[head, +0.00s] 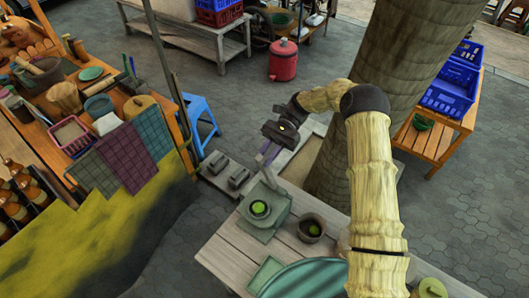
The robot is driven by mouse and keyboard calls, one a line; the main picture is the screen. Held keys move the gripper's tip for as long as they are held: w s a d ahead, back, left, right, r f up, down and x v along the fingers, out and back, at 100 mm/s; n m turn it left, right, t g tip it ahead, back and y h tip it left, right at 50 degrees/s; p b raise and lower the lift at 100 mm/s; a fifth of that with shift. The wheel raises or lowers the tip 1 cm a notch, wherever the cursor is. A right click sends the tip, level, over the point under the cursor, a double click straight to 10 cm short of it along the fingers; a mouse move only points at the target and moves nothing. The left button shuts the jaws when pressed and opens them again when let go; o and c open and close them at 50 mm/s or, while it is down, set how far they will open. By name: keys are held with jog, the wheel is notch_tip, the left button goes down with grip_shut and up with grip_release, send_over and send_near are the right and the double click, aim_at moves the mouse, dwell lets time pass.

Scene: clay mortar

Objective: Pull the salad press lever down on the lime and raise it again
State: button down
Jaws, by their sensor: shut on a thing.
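The salad press (280,207) is a grey-green device on the near wooden table, with a round green lime (259,208) in its middle. The arm comes in from the lower right. The fingertips are small and dark, so the exact grip is hard to make out.
A brown bowl (311,229) with something green inside stands right of the press. A teal round tray (310,279) and a small green square dish (265,273) lie nearer. A thick tree trunk (372,120) rises behind my arm. A crowded stall table stands at the left.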

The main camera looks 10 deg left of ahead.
jog(key=shift+w+r, duration=0.15)
jog(key=shift+r, duration=0.05)
jog(key=c, duration=1.5)
grip_release()
jog(key=shift+c, duration=0.2)
jog(key=shift+o, duration=1.3)
jog(key=shift+w+d+f, duration=0.1)
jog(key=shift+w+d, duration=0.05)
jog(key=b+v, duration=0.3)
jog(key=v, duration=0.4)
jog(key=shift+w+b, duration=0.2)
jog(key=shift+b, duration=0.2)
